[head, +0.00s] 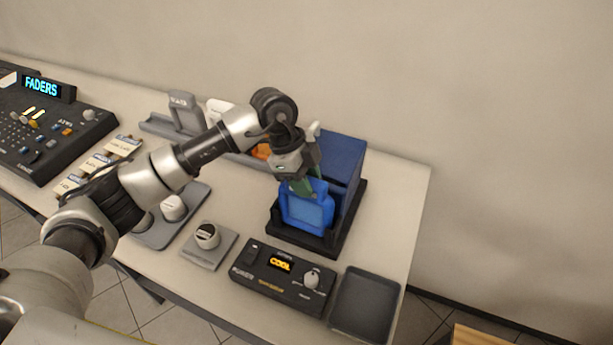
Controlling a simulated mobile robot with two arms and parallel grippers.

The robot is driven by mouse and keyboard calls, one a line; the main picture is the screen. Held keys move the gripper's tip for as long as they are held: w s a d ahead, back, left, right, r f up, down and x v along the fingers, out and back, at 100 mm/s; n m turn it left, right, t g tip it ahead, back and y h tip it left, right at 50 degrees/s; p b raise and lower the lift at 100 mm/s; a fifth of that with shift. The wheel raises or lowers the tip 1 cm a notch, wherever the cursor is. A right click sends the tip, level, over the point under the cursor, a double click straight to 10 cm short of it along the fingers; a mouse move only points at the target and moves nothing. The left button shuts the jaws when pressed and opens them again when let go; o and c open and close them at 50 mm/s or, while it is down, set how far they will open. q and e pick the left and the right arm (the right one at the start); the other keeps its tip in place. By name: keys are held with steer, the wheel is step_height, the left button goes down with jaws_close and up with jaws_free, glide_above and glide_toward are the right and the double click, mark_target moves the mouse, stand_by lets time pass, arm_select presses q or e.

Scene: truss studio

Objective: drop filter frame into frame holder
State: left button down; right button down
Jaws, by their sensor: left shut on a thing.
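My left gripper (303,186) reaches in from the left and points down over the right part of the table. It is shut on the filter frame (307,208), a bright blue frame with a tab at its top, held upright. The frame's lower edge is at or inside the black frame holder (292,236), in front of a dark blue box (343,160). I cannot tell whether the frame touches the holder's bottom. My right gripper is not in view.
A black control box reading COOL (283,276) stands in front of the holder, with an empty dark tray (365,304) to its right. A grey pad with a white-rimmed knob (208,237) is left of it. A mixing console (45,125) is far left.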

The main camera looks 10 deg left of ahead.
arm_select(q)
steer(key=c, duration=0.7)
jaws_free()
steer(key=b+v, duration=0.2)
steer(key=v, duration=0.7)
steer(key=shift+a+r, duration=0.15)
steer(key=shift+r, duration=0.15)
steer(key=shift+w+a+r+b, duration=0.15)
steer(key=shift+r+b, duration=0.15)
steer(key=shift+r, duration=0.25)
